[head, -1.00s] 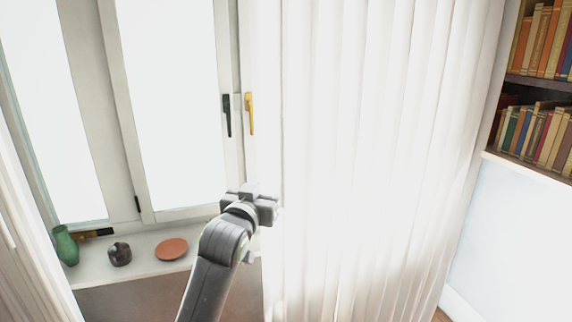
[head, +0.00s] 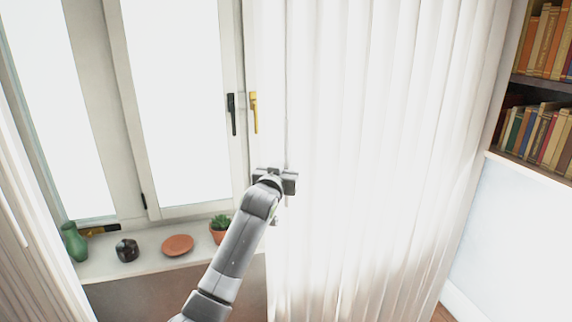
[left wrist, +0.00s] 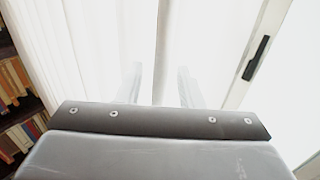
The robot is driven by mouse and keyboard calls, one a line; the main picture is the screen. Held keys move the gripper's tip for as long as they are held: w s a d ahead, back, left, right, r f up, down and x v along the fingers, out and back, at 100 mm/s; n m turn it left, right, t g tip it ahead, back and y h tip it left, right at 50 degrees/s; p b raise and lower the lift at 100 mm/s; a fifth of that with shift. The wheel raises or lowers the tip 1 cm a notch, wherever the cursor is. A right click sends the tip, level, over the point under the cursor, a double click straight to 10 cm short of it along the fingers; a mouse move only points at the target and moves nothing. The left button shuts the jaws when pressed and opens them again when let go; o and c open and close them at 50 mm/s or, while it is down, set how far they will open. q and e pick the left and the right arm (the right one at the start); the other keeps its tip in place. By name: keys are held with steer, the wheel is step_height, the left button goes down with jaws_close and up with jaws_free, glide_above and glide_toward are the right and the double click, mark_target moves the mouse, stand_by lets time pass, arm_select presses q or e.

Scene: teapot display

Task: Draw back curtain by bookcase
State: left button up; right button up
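The white pleated curtain by the bookcase (head: 390,150) hangs closed over the right part of the window, from its left edge near the window handles to the bookcase side. My left gripper (head: 285,176) is at the curtain's left edge in the head view; its fingertips are hard to make out there. In the left wrist view, my left gripper (left wrist: 159,85) has its two pale fingers spread apart, with white curtain (left wrist: 95,50) and a vertical fold or edge line seen between them. Whether cloth lies between the fingers or just beyond them, I cannot tell. My right gripper is out of view.
The bookcase (head: 540,85) stands at the right. A black handle (head: 232,114) and a gold handle (head: 254,112) stick out from the window frame. The sill (head: 205,247) holds a green vase (head: 75,242), a dark pot (head: 126,250), a terracotta dish (head: 177,245) and a potted plant (head: 219,230). Another curtain (head: 30,220) hangs at left.

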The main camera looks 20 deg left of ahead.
arm_select(q)
steer(key=shift+w, duration=0.5)
steer(key=shift+c, duration=0.2)
jaws_close()
